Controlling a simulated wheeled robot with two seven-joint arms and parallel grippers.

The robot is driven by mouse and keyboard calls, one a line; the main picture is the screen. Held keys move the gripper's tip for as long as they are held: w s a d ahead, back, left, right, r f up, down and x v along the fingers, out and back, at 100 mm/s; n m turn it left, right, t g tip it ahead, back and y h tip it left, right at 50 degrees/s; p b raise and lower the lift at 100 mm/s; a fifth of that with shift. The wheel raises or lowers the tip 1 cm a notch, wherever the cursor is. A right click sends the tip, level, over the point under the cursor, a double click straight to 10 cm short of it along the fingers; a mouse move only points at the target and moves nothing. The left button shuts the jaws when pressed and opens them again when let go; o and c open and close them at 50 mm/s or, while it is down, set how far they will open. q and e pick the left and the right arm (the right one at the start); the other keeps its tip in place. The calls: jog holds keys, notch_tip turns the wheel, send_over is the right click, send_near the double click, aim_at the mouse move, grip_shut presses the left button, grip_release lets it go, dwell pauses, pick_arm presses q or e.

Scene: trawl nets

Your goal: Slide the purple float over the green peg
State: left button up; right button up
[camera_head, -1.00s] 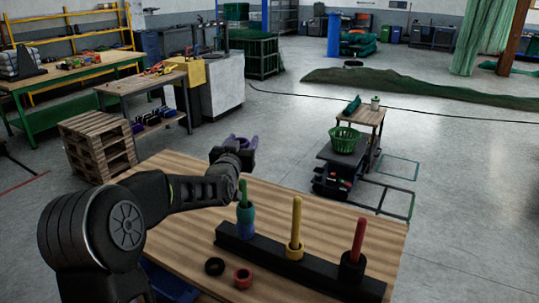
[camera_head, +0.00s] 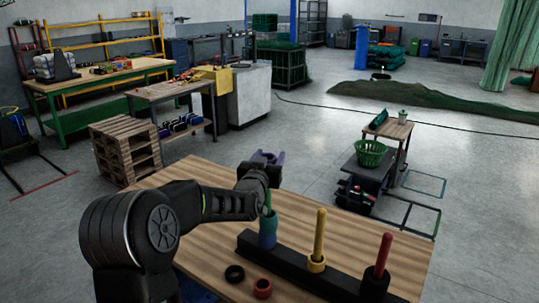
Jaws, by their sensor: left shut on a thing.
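My left gripper (camera_head: 268,162) is shut on the purple float (camera_head: 269,156), beyond and above the green peg in the picture. The gripper and wrist hide part of the float. The green peg (camera_head: 268,198) stands at the left end of a black base bar (camera_head: 292,262), partly covered by my wrist. A teal float (camera_head: 268,222) sits around the green peg above a blue float (camera_head: 267,240). The purple float is apart from the peg. My right gripper is not in view.
A yellow peg (camera_head: 320,232) with a yellow float and a red peg (camera_head: 383,252) with a black float stand farther right on the bar. A loose black ring (camera_head: 234,273) and red ring (camera_head: 263,288) lie on the wooden table (camera_head: 213,232) in front.

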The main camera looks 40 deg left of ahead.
pick_arm(q)
jog(key=shift+f+b, duration=0.4)
jog(key=shift+f, duration=1.05)
notch_tip(320, 180, down, 6)
jog(key=b, duration=0.6)
jog(key=shift+r, duration=0.25)
jog(key=o, duration=1.4)
jog(key=shift+o, duration=0.2)
jog(key=shift+s, duration=0.15)
jog(key=b+v, duration=0.2)
jog(key=v, duration=0.5)
jog(key=shift+s+d, duration=0.2)
jog(key=shift+s, duration=0.05)
